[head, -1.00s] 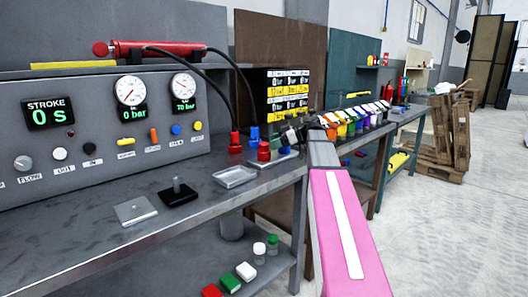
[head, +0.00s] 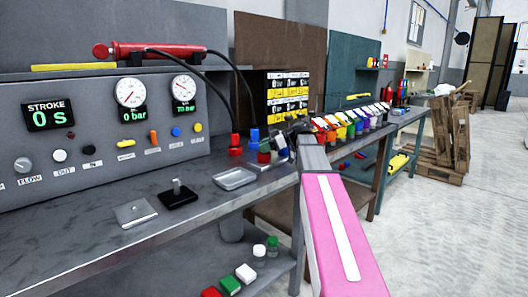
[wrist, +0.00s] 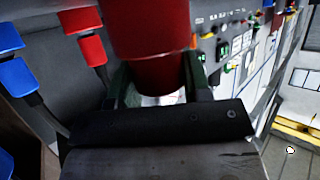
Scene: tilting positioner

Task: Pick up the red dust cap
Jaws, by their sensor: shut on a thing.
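The red dust cap (wrist: 150,40) is a large red cylinder between the two dark green fingers of my gripper (wrist: 160,85) in the wrist view. The fingers press on its two sides, so the gripper is shut on it. In the head view my gripper (head: 272,146) is at the right end of the bench, with the red cap (head: 264,157) largely hidden by it. I cannot tell whether the cap is clear of the surface under it.
Red (head: 235,146) and blue (head: 254,138) hose couplings stand just left of and behind my gripper. A metal tray (head: 234,178) lies in front. A row of coloured bins (head: 345,124) is to the right. The control panel (head: 100,125) fills the left.

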